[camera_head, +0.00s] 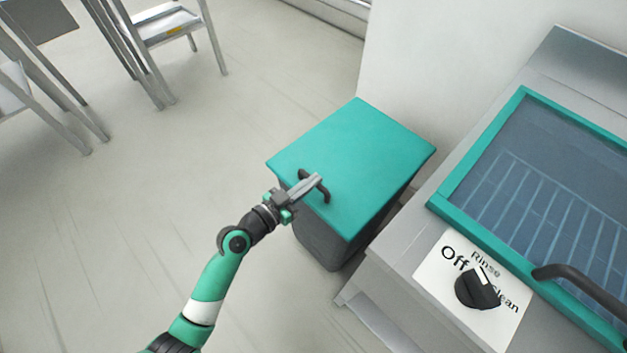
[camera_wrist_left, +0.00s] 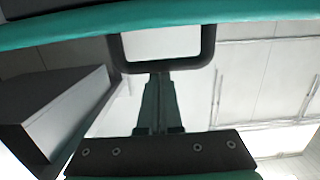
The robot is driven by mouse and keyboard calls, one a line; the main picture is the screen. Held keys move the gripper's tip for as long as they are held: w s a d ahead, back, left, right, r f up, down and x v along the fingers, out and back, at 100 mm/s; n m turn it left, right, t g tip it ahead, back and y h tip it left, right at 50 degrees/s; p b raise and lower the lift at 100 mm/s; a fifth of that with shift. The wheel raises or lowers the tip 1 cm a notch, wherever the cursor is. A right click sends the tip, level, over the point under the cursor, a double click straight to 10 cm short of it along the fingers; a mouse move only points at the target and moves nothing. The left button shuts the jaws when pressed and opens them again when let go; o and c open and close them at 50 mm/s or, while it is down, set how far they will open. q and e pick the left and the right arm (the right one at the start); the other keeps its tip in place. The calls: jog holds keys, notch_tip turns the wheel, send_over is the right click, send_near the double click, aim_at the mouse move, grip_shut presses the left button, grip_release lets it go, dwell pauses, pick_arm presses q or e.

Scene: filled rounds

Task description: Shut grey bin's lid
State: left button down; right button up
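The grey bin (camera_head: 322,246) stands on the floor in the middle of the head view, with its teal lid (camera_head: 362,140) lying over its top. I cannot tell whether a small gap is left under the lid's edge. A dark looped handle (camera_head: 326,194) sits on the lid's near-left edge. My left gripper (camera_head: 316,181) reaches across this handle, its fingers together. In the left wrist view the fingertips (camera_wrist_left: 160,76) meet at the bar of the handle (camera_wrist_left: 207,50), below the lid's teal edge (camera_wrist_left: 60,27); whether the bar is between them is unclear. My right gripper is out of view.
A grey appliance with a teal-framed glass door (camera_head: 535,185) and a black knob (camera_head: 478,289) stands close to the bin's right. A white wall (camera_head: 450,60) is behind the bin. Metal step stools (camera_head: 165,27) stand at the upper left. The floor left of the bin is clear.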

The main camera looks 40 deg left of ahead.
pick_arm(q)
jog(key=r+p, duration=0.2)
jog(key=s+r+p, duration=0.1)
jog(key=shift+s+a+r+p, duration=0.1)
jog(key=shift+a+r+p, duration=0.2)
jog(key=shift+r, duration=0.1)
jog(key=s+f+b, duration=0.3)
jog(key=s+f, duration=0.3)
jog(key=f, duration=0.1)
jog(key=shift+a+f+b, duration=0.3)
jog(key=shift+a+f, duration=0.05)
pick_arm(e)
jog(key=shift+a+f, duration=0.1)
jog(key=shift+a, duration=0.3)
